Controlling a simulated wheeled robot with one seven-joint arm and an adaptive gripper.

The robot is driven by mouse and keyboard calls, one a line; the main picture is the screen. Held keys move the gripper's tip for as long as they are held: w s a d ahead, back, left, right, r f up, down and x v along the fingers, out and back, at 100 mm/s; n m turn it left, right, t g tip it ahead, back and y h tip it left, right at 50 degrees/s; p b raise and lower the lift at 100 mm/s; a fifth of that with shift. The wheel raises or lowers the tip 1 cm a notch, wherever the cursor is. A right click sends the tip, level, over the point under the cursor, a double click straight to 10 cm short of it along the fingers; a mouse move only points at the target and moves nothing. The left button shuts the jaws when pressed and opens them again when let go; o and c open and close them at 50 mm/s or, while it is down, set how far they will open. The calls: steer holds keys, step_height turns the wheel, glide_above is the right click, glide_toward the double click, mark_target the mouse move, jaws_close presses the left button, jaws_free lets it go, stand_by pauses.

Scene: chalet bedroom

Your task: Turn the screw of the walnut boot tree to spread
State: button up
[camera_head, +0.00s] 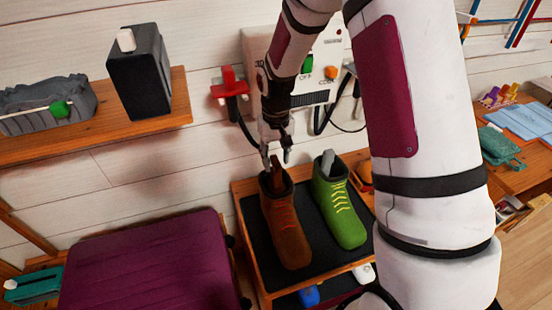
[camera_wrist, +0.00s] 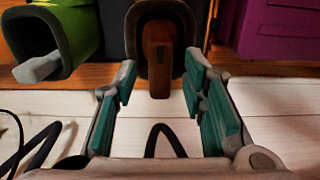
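The brown boot (camera_head: 285,230) stands on the dark mat at the left of the small bench, and its opening shows in the wrist view (camera_wrist: 186,15). The walnut boot tree (camera_head: 276,177) sticks up out of that boot; in the wrist view its brown block (camera_wrist: 158,62) lies between and beyond my fingertips. I cannot make out its screw. My gripper (camera_head: 277,160) points down just above the boot's opening. In the wrist view my gripper (camera_wrist: 160,80) is open, with teal pads apart and nothing visibly held. I cannot tell whether a finger touches the tree.
A green boot (camera_head: 340,210) with a grey boot tree (camera_head: 327,163) stands close on the right. A wall panel (camera_head: 320,75) with cables is behind my gripper. A shelf (camera_head: 180,105) juts out at upper left.

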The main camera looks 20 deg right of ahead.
mark_target(276, 161)
step_height(276, 161, up, 12)
steer(key=shift+f, duration=0.25)
stand_by(0.5)
steer(key=s+r+t, duration=0.2)
steer(key=s+r, duration=0.5)
steer(key=s, duration=0.6)
steer(key=s+r+t, duration=0.3)
steer(key=s+r, duration=0.5)
steer(key=s, duration=0.5)
steer(key=shift+s+d, duration=0.15)
steer(key=shift+s, duration=0.1)
steer(key=shift+r, duration=0.1)
